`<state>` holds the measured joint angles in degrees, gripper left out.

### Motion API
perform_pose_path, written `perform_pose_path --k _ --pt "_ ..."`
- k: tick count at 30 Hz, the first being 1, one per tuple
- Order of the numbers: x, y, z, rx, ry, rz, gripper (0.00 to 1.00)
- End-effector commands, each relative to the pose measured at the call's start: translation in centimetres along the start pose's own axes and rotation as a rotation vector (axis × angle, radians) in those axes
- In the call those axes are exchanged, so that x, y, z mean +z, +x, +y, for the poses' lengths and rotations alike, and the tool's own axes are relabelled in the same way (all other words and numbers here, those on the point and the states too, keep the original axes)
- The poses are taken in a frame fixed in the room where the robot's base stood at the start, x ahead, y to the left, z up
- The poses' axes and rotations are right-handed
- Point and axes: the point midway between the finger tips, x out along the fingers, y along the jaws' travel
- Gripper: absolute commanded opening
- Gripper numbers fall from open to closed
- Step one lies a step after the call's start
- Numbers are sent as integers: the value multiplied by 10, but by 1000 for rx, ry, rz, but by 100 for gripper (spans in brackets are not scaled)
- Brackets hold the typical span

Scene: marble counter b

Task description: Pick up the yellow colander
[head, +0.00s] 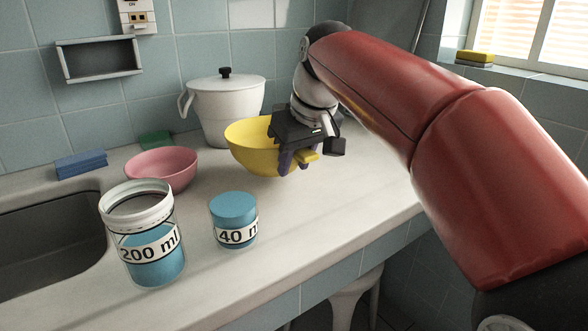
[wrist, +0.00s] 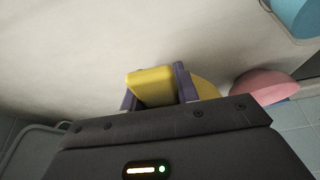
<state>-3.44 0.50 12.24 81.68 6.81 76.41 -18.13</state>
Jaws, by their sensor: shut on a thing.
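The yellow colander (head: 252,148) is a round yellow bowl on the marble counter, near the back and right of the pink bowl. My gripper (head: 298,160) is at its right side, with its purple fingers shut on the colander's yellow handle. In the wrist view the handle (wrist: 152,87) sits between the two fingers of my gripper (wrist: 156,88), and part of the yellow bowl (wrist: 205,88) shows behind the right finger. The colander looks slightly tilted. I cannot tell whether its base touches the counter. Its right side is partly hidden by my gripper.
A pink bowl (head: 161,168) is left of the colander, with a white lidded pot (head: 222,108) behind. A 200 ml jar (head: 145,240) and a blue 40 ml container (head: 234,218) stand in front. A sink (head: 45,245) is at left. The counter (head: 330,215) is clear at front right.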

Motion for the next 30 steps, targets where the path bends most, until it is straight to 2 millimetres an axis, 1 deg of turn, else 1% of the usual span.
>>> perform_pose_path --k 1,5,12,16,21,30 --pt "-8 -16 0 1 -1 6 0" --pt "-26 -58 0 1 -3 7 0" --pt "-46 -107 0 0 -1 5 0" --pt "-54 -126 0 -1 -2 3 0" --pt "-62 -142 0 0 -3 4 0" --pt "-64 -154 0 1 -1 4 0"
